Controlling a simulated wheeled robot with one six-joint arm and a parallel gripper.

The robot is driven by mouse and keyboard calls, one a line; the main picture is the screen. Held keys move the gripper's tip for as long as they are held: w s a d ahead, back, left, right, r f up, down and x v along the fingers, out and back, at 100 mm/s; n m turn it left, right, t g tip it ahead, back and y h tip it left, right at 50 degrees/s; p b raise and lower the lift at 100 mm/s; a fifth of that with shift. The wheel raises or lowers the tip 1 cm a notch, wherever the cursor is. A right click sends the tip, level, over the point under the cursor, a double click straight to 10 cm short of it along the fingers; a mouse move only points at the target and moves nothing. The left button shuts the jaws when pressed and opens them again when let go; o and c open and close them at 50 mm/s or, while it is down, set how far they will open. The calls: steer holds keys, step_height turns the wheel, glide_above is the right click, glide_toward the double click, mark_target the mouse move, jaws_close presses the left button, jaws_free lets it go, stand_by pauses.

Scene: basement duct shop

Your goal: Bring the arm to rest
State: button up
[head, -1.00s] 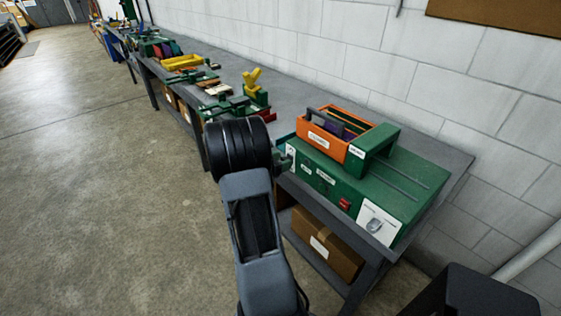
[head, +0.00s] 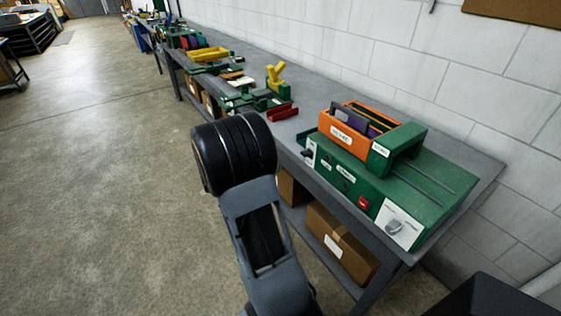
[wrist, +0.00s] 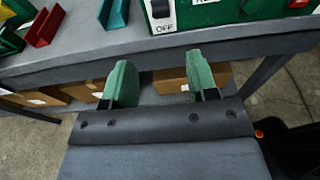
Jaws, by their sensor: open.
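My gripper (wrist: 158,84) shows in the wrist view with its two green fingers spread apart and nothing between them. It points toward the front edge of the grey bench (wrist: 200,50), with the shelf below the bench top behind the fingers. In the head view my arm is bent beside the bench over the floor. The gripper itself is hidden there behind the arm's black joint.
A green machine (head: 345,185) with an orange bin (head: 345,141) on top stands on the near end of the bench (head: 460,160). A red tray (head: 282,112) lies farther along. Cardboard boxes (head: 340,245) sit on the lower shelf. Open concrete floor (head: 100,180) lies left.

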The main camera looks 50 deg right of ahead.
steer(key=shift+w+a+r, duration=0.15)
steer(key=shift+a, duration=0.45)
